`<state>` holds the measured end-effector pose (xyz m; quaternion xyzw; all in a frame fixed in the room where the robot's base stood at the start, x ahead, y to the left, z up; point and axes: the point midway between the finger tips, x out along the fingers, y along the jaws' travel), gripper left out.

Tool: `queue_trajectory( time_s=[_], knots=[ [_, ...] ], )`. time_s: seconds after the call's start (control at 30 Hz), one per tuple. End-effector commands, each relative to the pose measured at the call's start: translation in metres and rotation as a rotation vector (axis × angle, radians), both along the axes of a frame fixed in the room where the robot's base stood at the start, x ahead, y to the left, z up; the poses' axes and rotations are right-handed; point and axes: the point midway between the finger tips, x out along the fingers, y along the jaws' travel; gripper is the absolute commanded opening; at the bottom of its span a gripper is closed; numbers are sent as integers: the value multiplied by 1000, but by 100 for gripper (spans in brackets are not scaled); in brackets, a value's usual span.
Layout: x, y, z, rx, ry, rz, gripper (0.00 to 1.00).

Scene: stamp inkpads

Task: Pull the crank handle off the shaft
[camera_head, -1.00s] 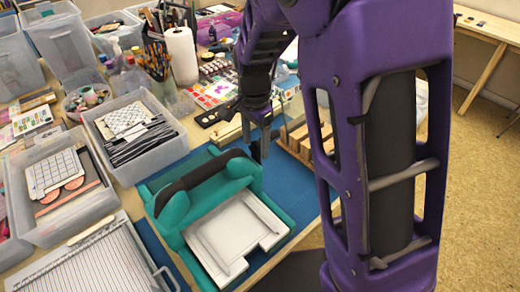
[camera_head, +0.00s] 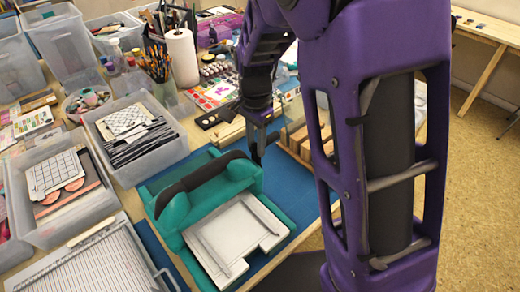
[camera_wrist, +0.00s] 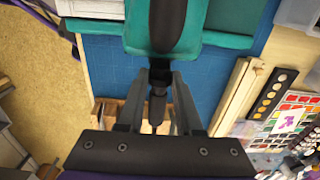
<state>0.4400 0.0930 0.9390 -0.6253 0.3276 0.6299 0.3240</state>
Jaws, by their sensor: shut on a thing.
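The teal die-cutting style machine (camera_head: 215,203) stands on a blue mat, with a thick black bar along its top and a white bed in front. My gripper (camera_head: 256,148) is just beyond the machine's right end. In the wrist view, my gripper (camera_wrist: 160,88) is shut on the dark crank handle (camera_wrist: 157,106), which sits between the two fingers. The machine's teal end (camera_wrist: 118,46) and black bar (camera_wrist: 155,25) lie ahead of the fingertips.
Wooden blocks (camera_head: 296,140) stand close to the right of my gripper. A paint palette (camera_head: 212,95) and a dark tray (camera_head: 220,113) lie behind it. Clear bins (camera_head: 140,160) crowd the left. Bare blue mat (camera_head: 290,180) lies right of the machine.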

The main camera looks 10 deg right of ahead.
Motion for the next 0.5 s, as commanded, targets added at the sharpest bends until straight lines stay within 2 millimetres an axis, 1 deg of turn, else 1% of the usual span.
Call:
queue_trajectory(
  time_s=[0.03,0.1,0.5],
  knots=[
    [4,-5,1,-3,-7,-4,0],
    [5,-7,1,-4,-8,-5,0],
    [10,-14,1,-3,-6,-4,0]
  ],
)
